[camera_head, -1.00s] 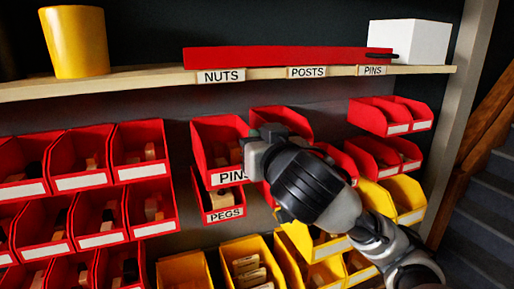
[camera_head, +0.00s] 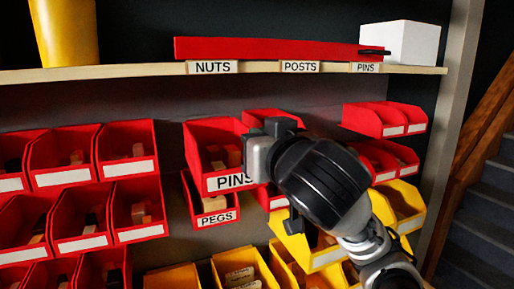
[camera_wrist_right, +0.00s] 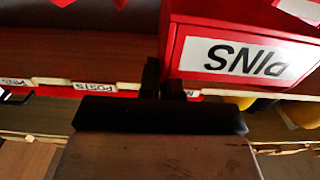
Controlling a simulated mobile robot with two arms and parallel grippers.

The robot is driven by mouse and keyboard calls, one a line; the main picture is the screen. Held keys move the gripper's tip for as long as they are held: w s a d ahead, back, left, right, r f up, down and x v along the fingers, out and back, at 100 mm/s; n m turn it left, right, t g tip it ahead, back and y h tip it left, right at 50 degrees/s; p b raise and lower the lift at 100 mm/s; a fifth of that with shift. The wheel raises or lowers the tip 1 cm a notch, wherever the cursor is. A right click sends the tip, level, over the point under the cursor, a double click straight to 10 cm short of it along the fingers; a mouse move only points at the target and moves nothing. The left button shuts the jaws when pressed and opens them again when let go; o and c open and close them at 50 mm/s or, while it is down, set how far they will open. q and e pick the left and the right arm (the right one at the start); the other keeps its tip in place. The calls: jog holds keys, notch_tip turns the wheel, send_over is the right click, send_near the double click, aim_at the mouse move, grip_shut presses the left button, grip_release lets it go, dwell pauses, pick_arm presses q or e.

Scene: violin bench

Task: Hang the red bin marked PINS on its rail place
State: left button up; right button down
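The red bin marked PINS (camera_head: 208,184) hangs in front of the shelf wall in the head view, just above a red bin marked PEGS (camera_head: 217,217). It holds small brown pieces. My right gripper (camera_head: 262,152) is at its right side. In the right wrist view the PINS bin (camera_wrist_right: 245,58) appears upside down, and the dark fingers (camera_wrist_right: 162,82) are close together at its side edge, seemingly pinching the wall. A PINS label (camera_head: 366,68) is on the shelf edge at right, below the red strip (camera_head: 270,49). My left gripper is not in view.
NUTS (camera_head: 212,67) and POSTS (camera_head: 300,67) labels are on the same shelf edge. A yellow cup (camera_head: 65,32) and a white box (camera_head: 414,43) stand on the shelf. Red bins (camera_head: 128,150) fill the left; red bins (camera_head: 385,118) hang at right. Yellow bins (camera_head: 240,268) are below.

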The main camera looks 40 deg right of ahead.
jog(key=b+v, duration=0.5)
jog(key=v, duration=0.1)
dwell(0.6)
